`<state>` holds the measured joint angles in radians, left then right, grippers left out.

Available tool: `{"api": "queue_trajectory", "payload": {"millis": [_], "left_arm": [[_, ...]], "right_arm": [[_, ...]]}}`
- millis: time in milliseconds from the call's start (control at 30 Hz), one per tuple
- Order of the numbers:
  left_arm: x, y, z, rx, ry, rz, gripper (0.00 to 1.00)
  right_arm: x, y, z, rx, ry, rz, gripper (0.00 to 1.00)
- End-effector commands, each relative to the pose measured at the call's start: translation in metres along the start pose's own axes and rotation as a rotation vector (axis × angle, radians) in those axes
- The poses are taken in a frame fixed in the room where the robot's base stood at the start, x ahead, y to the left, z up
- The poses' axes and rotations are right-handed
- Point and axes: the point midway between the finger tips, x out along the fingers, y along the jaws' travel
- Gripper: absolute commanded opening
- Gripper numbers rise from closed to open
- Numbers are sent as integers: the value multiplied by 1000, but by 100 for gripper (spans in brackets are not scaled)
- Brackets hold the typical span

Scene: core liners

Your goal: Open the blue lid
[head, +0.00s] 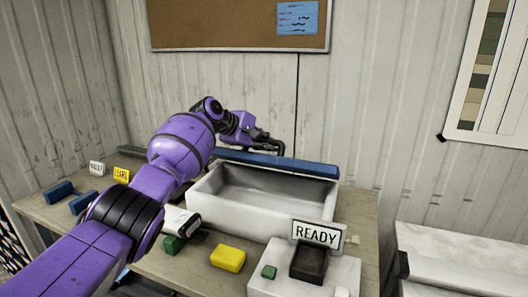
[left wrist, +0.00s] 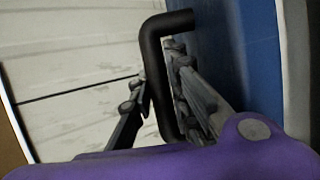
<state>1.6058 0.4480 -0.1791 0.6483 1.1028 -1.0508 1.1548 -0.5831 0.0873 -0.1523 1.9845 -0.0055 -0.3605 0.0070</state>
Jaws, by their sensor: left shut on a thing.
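The blue lid (head: 290,165) stands raised along the back edge of an open white box (head: 262,206), seen nearly edge-on, with the box's empty inside showing. My left gripper (head: 272,146) is behind the lid's top edge, its fingertips partly hidden. In the left wrist view the lid (left wrist: 252,60) is a blue face at the right. Its black bar handle (left wrist: 153,70) passes between the fingers of my left gripper (left wrist: 160,90), which is shut on it. My right gripper is not in view.
On the table (head: 180,262) are a yellow block (head: 228,259), a green block (head: 174,244) and blue pieces (head: 60,192) at the left. A white stand with a READY sign (head: 317,234) is in front of the box. A wall is close behind.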

Motion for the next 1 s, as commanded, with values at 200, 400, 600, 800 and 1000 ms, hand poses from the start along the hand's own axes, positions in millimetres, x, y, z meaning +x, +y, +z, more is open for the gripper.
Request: {"api": "queue_trajectory", "payload": {"millis": [200, 400, 600, 800, 1000], "left_arm": [[3, 9, -1, -22, -3, -34, 0], [3, 12, -2, -27, -2, -51, 0], [3, 14, -1, -27, -1, -53, 0], [3, 14, -2, -26, -1, -53, 0], [3, 14, -2, -26, -1, -53, 0]], "right_arm": [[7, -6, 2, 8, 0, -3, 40], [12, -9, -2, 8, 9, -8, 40], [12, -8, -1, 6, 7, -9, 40], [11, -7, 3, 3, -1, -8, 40], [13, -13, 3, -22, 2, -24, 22]]}}
